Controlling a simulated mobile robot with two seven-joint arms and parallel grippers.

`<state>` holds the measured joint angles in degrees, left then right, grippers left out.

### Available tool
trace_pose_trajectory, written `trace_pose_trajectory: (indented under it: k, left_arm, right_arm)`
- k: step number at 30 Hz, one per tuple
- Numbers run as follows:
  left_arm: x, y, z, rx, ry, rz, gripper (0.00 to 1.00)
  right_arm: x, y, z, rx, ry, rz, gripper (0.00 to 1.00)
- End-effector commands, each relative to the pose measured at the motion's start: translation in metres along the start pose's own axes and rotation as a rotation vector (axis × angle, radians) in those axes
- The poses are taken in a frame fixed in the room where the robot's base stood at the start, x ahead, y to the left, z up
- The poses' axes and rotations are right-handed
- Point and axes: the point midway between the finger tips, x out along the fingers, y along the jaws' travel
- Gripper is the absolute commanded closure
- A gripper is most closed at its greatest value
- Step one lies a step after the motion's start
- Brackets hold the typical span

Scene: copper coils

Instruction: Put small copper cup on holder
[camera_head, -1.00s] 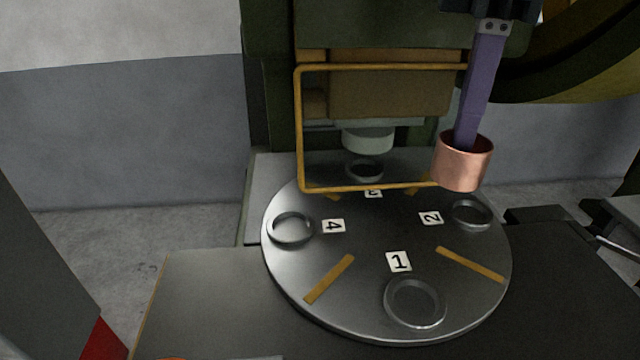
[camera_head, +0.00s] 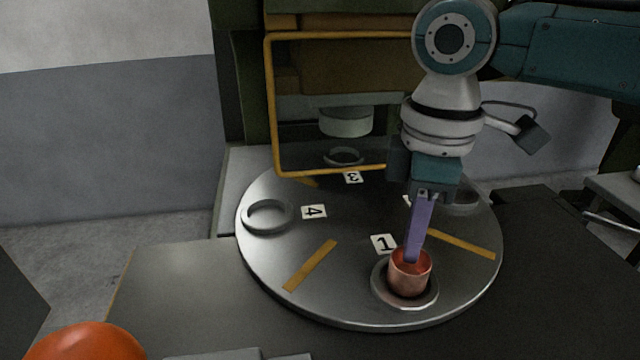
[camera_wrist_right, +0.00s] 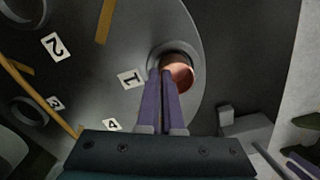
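The small copper cup (camera_head: 409,279) is upright at the ring-shaped holder (camera_head: 432,299) by label 1, near the front of the round metal turntable (camera_head: 340,285). The ring shows around its lower part; I cannot tell if the cup's base fully rests in it. My right gripper (camera_head: 412,259) comes down from above with purple fingers at the cup's rim. In the right wrist view the fingers (camera_wrist_right: 166,74) are nearly together at the rim of the cup (camera_wrist_right: 180,76), seemingly pinching its wall. My left gripper is not in view.
Other ring holders stand by label 4 (camera_head: 267,217), by label 3 (camera_head: 343,156) under the press head (camera_head: 345,122), and partly behind my arm at the right. A yellow guard frame (camera_head: 273,110) stands behind. An orange rounded object (camera_head: 85,343) is at bottom left.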

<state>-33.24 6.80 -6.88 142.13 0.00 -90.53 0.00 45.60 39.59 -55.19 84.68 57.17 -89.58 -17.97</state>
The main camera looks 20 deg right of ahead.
Motion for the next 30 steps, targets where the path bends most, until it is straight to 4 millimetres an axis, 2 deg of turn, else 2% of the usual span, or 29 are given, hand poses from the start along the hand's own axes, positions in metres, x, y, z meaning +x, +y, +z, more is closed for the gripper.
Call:
trace_pose_trajectory:
  k: [1,12,18,21,30]
  left_arm:
    - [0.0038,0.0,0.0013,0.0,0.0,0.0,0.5]
    - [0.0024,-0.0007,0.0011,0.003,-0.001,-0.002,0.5]
    - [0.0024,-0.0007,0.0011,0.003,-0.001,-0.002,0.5]
    - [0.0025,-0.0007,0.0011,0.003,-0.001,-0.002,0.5]
    - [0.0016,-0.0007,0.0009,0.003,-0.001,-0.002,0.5]
  right_arm:
    - [0.0075,-0.0002,-0.0002,-0.001,0.0,0.0,1.0]
    - [0.0102,-0.0002,-0.0004,-0.001,0.001,0.0,1.0]
    - [0.0099,0.0,-0.0004,-0.001,0.001,0.0,0.76]
    - [0.0098,0.0,-0.0004,-0.001,0.001,0.0,0.67]
    - [0.0041,0.0005,-0.0005,-0.001,0.002,0.002,0.67]
